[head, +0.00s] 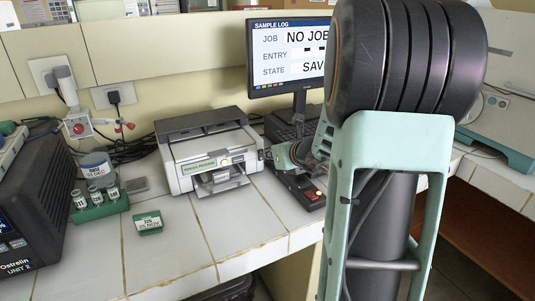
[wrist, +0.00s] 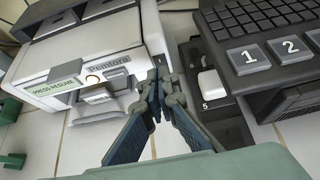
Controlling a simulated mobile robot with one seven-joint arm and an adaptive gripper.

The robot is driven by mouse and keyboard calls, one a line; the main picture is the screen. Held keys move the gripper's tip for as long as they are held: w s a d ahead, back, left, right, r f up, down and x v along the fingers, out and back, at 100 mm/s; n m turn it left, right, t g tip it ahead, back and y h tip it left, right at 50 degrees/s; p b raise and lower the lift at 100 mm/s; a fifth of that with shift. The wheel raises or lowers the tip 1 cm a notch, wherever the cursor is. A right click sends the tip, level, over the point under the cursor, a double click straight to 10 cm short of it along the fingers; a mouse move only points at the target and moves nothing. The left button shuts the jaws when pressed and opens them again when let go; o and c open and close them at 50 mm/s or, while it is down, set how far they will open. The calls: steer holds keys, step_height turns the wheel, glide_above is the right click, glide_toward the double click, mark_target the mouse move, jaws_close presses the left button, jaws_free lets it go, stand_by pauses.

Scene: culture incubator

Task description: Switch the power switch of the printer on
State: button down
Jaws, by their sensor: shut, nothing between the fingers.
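The printer (head: 212,160), white with a dark top, stands on the tiled bench in the head view. It also fills the upper left of the wrist view (wrist: 84,55). In the head view my gripper (head: 284,156) is just right of the printer, partly hidden by my arm.
Right of the printer is a dark box (head: 303,190) with a pale key, seen in the wrist view (wrist: 210,84). A numbered keypad (wrist: 262,50) is beside it. A monitor (head: 282,60) stands behind. Green vial rack (head: 100,208) and green block (head: 148,224) are left; bench between is clear.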

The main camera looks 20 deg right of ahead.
steer(key=r+p+v, duration=0.1)
steer(key=p+v, duration=0.1)
steer(key=v, duration=0.8)
steer(key=shift+w+r, duration=0.25)
steer(key=shift+w, duration=0.2)
